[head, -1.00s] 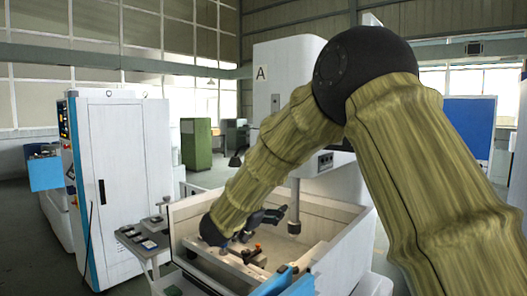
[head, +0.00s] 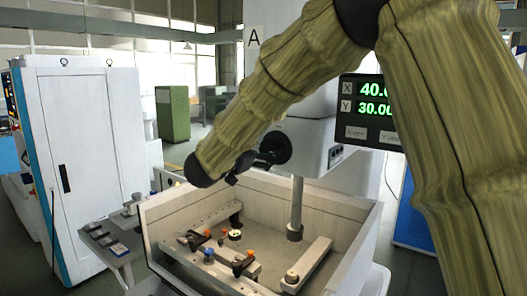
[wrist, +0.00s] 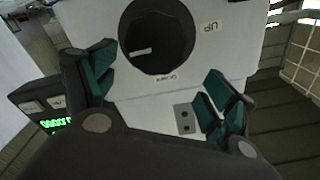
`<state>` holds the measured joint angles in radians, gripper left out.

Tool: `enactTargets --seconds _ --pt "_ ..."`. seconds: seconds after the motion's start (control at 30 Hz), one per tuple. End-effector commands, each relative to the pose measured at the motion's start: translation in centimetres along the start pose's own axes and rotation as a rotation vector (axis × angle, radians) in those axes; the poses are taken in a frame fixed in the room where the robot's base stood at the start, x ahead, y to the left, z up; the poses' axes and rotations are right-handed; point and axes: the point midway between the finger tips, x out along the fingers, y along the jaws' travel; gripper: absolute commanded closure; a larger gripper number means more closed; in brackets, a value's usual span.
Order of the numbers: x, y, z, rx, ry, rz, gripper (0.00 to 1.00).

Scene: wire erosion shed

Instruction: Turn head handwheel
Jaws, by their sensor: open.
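The head handwheel is a black round knob (wrist: 157,36) with a pale mark on its face, on a white housing, at the top middle of the wrist view. It also shows in the head view as a dark disc (head: 277,148) on the machine head, partly behind my gripper. My gripper (wrist: 160,88) is open, its green-padded fingers to the lower left and right of the knob, with nothing between them. In the head view my gripper (head: 255,163) is just left of the handwheel. Contact cannot be told.
A label reading UP (wrist: 210,27) is beside the knob. Below my gripper is an open tank (head: 330,205) with clamps and bars inside, and a vertical spindle (head: 296,210) hangs into it. A readout (head: 369,108) shows X and Y at right. A white cabinet (head: 95,150) stands at left.

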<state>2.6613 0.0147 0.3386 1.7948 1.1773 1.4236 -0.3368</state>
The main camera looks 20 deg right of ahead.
Motion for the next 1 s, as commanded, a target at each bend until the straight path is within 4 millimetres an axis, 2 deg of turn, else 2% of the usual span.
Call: enactTargets --seconds 0.13,0.3,0.43,0.6,0.77,0.9,1.0 --pt "2.9 0.6 2.6 -0.047 -0.024 0.008 0.15" --pt "6.9 -0.9 6.1 -0.07 -0.04 0.016 0.15" --pt "8.6 -1.6 8.1 -0.081 -0.048 0.018 0.15" --pt "8.8 -1.6 8.0 -0.079 -0.047 0.018 0.15" --pt "7.7 -0.8 6.0 -0.067 -0.039 0.014 0.15" --pt "6.7 -0.2 4.6 -0.058 -0.031 0.011 0.4" --pt "6.4 -0.1 4.3 -0.056 -0.03 0.009 0.58"
